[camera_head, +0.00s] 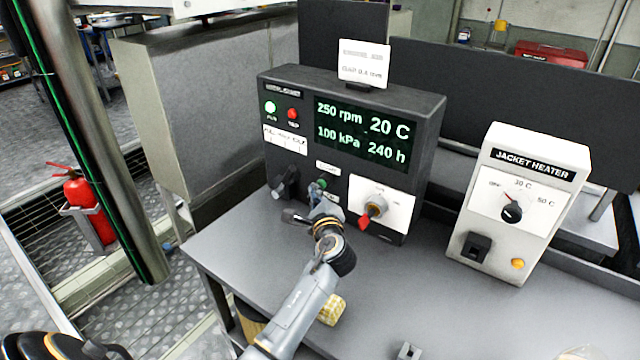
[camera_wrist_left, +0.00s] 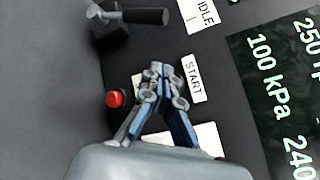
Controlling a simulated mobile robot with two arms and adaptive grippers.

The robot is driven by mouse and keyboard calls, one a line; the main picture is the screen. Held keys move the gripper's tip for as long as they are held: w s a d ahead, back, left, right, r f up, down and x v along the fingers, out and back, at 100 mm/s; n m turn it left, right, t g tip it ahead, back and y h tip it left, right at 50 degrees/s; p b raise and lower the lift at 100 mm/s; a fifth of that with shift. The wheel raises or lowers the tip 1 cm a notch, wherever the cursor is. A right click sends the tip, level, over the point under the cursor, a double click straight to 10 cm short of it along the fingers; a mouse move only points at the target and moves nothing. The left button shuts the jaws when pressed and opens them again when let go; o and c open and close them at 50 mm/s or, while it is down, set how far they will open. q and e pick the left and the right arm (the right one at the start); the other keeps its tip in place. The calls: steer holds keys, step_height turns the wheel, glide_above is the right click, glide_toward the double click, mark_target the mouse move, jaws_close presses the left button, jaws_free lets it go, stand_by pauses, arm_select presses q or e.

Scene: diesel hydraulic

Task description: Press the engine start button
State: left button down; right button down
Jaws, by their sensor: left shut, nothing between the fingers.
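The dark control panel (camera_head: 412,115) stands on the grey bench with its face toward me. Its START label (camera_head: 328,168) sits below the lit screen, and it also shows in the left wrist view (camera_wrist_left: 194,78). A small green button (camera_head: 321,184) shows just under the label, partly covered by my fingertips. My left gripper (camera_head: 318,196) is shut and empty, its tips at the panel face beside the label; whether they touch the button I cannot tell. In the wrist view the closed fingertips (camera_wrist_left: 163,76) hide the green button. A red button (camera_wrist_left: 115,98) is beside them.
A black lever (camera_head: 286,183) is left of my gripper. A white dial plate with a red-tipped knob (camera_head: 375,208) is on its right. The screen (camera_head: 362,135) reads 250 rpm. A jacket heater box (camera_head: 525,205) stands farther right. The bench between is mostly clear.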

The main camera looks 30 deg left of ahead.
arm_select(q)
steer(key=shift+s, duration=0.45)
steer(key=shift+s, duration=0.1)
steer(key=s+p, duration=0.2)
steer(key=s, duration=0.1)
steer(key=s+p, duration=0.1)
steer(key=shift+s+a, duration=0.25)
steer(key=shift+s, duration=0.15)
stand_by(0.5)
